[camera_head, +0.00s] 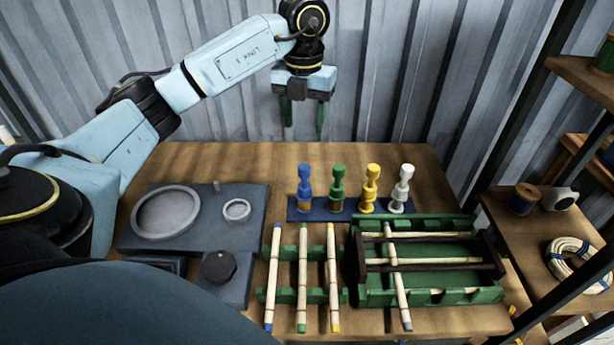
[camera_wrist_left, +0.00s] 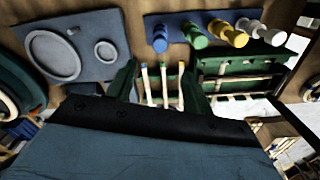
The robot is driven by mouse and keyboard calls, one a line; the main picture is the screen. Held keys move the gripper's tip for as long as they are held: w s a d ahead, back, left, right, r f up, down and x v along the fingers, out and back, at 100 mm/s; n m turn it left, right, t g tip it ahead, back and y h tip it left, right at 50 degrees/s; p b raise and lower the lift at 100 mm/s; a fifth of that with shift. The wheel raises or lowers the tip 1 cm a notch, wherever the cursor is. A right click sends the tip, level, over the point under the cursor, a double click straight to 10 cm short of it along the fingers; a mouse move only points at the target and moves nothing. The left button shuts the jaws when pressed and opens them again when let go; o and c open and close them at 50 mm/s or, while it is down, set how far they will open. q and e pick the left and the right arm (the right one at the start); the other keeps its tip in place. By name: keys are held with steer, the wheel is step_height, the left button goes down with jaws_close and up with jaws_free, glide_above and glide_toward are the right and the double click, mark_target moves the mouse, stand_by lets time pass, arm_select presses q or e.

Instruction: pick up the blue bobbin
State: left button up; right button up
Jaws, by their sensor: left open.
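The blue bobbin (camera_head: 305,187) stands upright at the left end of a row on a dark blue base strip (camera_head: 330,214). The green bobbin (camera_head: 337,187), yellow bobbin (camera_head: 371,188) and white bobbin (camera_head: 402,188) stand to its right. My left gripper (camera_head: 304,132) is open and empty, raised above the back of the table, behind and above the blue bobbin. In the left wrist view the blue bobbin (camera_wrist_left: 160,40) shows beyond the open green fingers (camera_wrist_left: 162,90). My right gripper is not in view.
A grey-blue plate with round rings (camera_head: 190,250) lies at the left. In front, several tipped rattan sticks (camera_head: 303,280) rest on green supports. A green frame (camera_head: 430,296) holds more sticks at the right. A side shelf (camera_head: 530,240) holds a coil (camera_head: 574,262). A corrugated wall stands behind.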

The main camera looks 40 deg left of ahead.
mark_target(304, 167)
arm_select(q)
step_height(304, 167, down, 8)
steer(key=shift+f+b, duration=0.25)
steer(key=shift+b, duration=0.3)
steer(key=shift+f, duration=0.75)
step_height(304, 167, down, 4)
steer(key=shift+s+r, duration=0.1)
steer(key=shift+r, duration=0.1)
steer(key=shift+f, duration=0.4)
jaws_close()
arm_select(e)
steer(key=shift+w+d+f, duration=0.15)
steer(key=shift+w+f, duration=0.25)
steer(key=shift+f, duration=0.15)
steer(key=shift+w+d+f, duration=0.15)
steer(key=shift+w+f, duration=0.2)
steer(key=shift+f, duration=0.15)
